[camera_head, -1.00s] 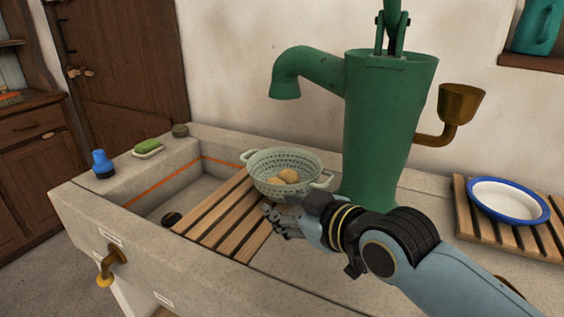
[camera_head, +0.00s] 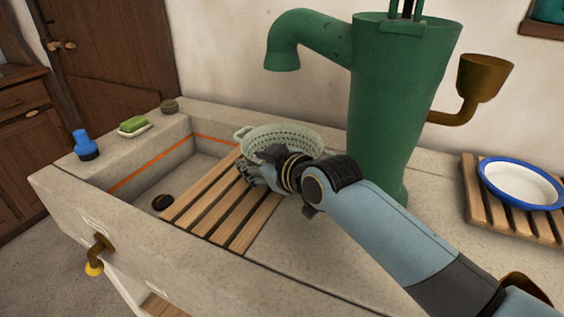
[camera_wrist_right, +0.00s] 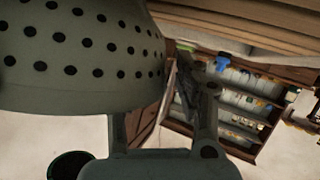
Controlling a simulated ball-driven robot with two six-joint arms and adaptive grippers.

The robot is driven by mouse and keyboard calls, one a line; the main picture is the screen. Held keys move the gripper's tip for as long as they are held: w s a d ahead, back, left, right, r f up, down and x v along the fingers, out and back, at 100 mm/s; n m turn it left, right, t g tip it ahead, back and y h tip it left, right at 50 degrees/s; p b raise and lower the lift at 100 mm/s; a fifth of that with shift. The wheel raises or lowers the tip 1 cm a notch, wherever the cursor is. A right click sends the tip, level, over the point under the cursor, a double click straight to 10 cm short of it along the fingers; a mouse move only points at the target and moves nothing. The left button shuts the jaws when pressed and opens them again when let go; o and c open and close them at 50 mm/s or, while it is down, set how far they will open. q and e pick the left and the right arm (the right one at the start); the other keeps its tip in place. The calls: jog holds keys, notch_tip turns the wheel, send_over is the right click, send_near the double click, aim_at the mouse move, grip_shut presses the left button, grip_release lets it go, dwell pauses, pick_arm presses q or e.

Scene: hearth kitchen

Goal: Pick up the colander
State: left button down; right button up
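The colander (camera_head: 290,138) is pale grey-green with rows of dark holes and looped handles. It stands upright by the wooden slatted rack (camera_head: 205,205) over the sink. My right gripper (camera_head: 254,172) is low at its near left side and covers part of its wall; its contents are hidden. In the right wrist view the colander's perforated wall (camera_wrist_right: 85,55) fills the upper left, very close to the fingers. The fingers of the right gripper (camera_wrist_right: 165,105) look spread, with the background showing between them. I cannot tell whether they touch the colander. My left gripper is out of view.
The green pump (camera_head: 400,100) stands right of the colander, its spout above and behind it. A blue-rimmed dish (camera_head: 520,185) sits on a rack at right. Soap (camera_head: 133,125) and a blue bottle (camera_head: 84,145) are on the left ledge.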

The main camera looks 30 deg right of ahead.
jog(key=shift+w+f, duration=0.2)
jog(key=shift+w, duration=0.25)
jog(key=shift+s, duration=0.1)
grip_shut()
jog(key=shift+r, duration=0.2)
